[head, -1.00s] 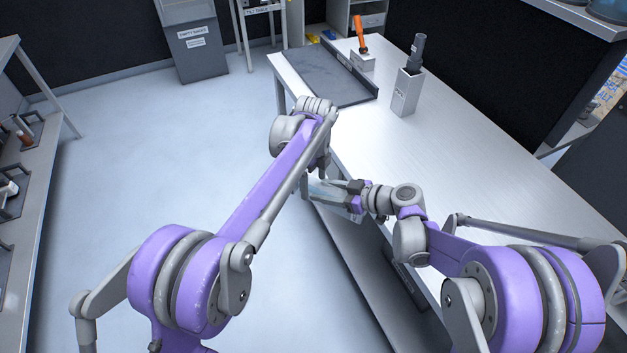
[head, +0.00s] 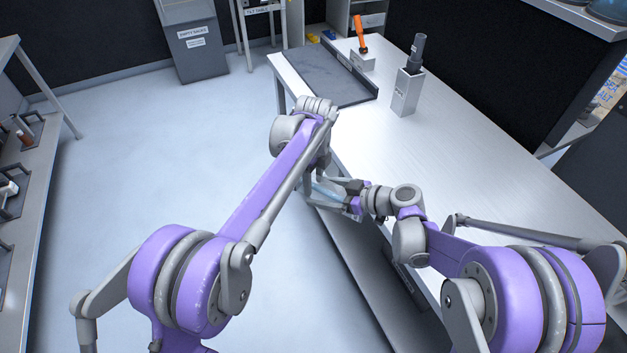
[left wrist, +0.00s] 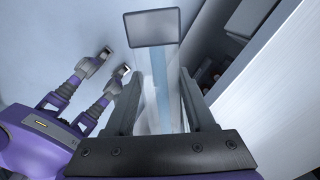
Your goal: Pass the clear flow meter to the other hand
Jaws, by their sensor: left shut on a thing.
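The clear flow meter (left wrist: 160,85) is a see-through body with a pale blue strip and a grey rectangular end. In the left wrist view it runs between the fingers of my left gripper (left wrist: 163,105), which is shut on it. In the head view the flow meter (head: 328,194) is partly hidden by my left gripper (head: 314,182), beside the table's near edge. My right gripper (head: 354,195) faces it from the right. In the left wrist view the two fingers of my right gripper (left wrist: 116,61) are apart, to the left of the meter, with nothing visible between them.
The white table (head: 470,175) lies behind and right of the grippers. It bears a dark tray (head: 322,78), a holder with an orange-handled tool (head: 361,35), and a grey holder (head: 405,93) with a dark cylinder. Open floor (head: 130,160) lies left.

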